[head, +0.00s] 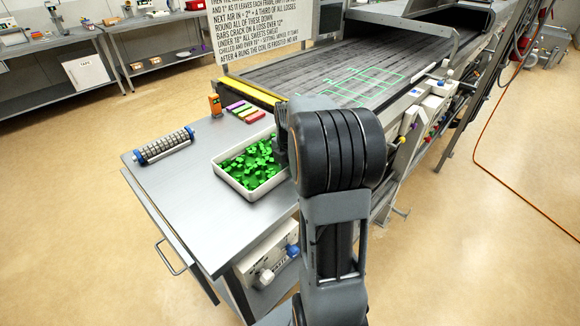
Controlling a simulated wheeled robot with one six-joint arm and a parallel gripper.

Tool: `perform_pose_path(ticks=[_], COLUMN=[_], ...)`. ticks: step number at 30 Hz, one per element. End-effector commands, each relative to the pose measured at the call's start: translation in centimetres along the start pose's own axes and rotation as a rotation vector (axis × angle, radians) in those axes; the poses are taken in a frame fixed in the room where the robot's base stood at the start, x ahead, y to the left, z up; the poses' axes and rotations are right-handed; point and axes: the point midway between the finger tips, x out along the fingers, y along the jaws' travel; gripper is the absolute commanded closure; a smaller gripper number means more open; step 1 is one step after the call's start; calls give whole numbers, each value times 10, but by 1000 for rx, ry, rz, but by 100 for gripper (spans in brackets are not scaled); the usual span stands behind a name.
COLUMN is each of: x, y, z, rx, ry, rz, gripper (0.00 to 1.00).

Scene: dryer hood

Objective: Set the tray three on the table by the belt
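A white tray (222,176) filled with bright green pieces (252,164) is at the right side of the grey metal table (190,205) by the belt (350,68). It looks level and at the tabletop; I cannot tell whether it touches the surface. My gripper (283,148) is at the tray's right rim, mostly hidden behind my own arm. Its fingers do not show clearly, so I cannot tell whether they grip the rim. No number shows on the tray.
A roller with a blue-ended frame (164,146) lies at the table's left. An orange device (215,106) and several coloured bars (246,110) lie behind the tray. A text sign (258,25) stands at the back. The tabletop's front is clear. An orange cable (490,125) crosses the right floor.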

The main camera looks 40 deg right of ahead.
Motion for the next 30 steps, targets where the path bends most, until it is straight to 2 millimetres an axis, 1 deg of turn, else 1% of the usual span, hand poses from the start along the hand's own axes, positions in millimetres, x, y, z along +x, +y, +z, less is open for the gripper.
perform_pose_path(ticks=[5, 7, 11, 15, 21, 24, 27, 29, 30], x=[-5, -13, -36, -64, -97, -109, -117, -120, -121], y=[0, 1, 1, 1, 0, 0, 0, 0, -1], z=[0, 0, 0, 0, 0, 0, -1, -5, -10], rx=[0, 0, 0, 0, 0, 0, 4, 24, 54], ry=[-1, -2, -3, -3, -2, -2, -2, -4, -7], rz=[1, 3, 4, 4, 3, 2, 2, 5, 10], gripper=[69, 69, 69, 69, 69, 69, 69, 69, 69])
